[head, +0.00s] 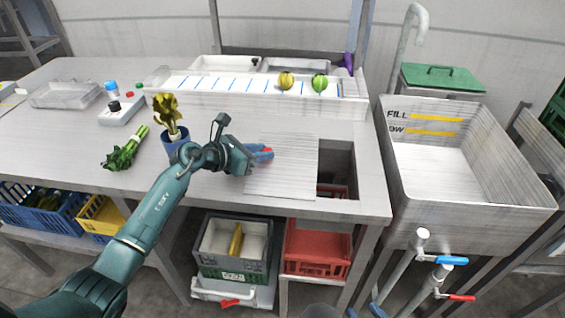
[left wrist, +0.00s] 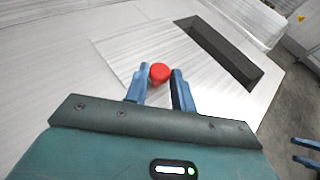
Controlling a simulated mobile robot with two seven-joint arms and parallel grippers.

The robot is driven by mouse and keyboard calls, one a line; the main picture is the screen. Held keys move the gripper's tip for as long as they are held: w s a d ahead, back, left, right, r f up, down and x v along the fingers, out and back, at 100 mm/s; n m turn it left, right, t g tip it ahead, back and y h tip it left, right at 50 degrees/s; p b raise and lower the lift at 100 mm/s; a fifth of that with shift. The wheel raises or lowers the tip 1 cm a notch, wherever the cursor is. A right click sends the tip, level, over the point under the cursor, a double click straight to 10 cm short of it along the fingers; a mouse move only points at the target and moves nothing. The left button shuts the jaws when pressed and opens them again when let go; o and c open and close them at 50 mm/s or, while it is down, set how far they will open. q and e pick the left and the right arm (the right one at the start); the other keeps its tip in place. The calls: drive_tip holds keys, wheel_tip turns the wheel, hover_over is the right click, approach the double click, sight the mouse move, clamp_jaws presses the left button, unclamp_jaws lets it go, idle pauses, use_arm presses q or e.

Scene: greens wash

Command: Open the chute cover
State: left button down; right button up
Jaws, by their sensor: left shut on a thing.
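The chute cover (head: 283,170) is a flat pale metal plate on the worktop, lying left of the dark chute opening (head: 338,165), which shows uncovered along its right side. Its red knob (left wrist: 160,72) stands between the blue fingers of my left gripper (head: 264,154). The left gripper is shut on this knob; the fingers also show in the left wrist view (left wrist: 158,84). My right gripper (left wrist: 303,152) shows only as two blue fingertips, apart and empty, low at the right edge of the left wrist view.
A blue cup (head: 175,147) with a yellowish leafy bunch stands just left of my left gripper. Green leaves (head: 124,152) lie further left. A deep sink (head: 465,180) is at right. A red crate (head: 316,250) sits below the table.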

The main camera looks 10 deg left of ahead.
use_arm(q)
drive_tip(key=shift+a+f, duration=0.1)
drive_tip(key=shift+a, duration=0.5)
drive_tip(key=c, duration=1.2)
unclamp_jaws()
drive_tip(key=b+v, duration=0.1)
drive_tip(key=v, duration=1.1)
drive_tip(key=shift+s+a, duration=0.1)
drive_tip(key=shift+s, duration=0.05)
drive_tip(key=shift+s+a+r, duration=0.25)
drive_tip(key=shift+r, duration=0.1)
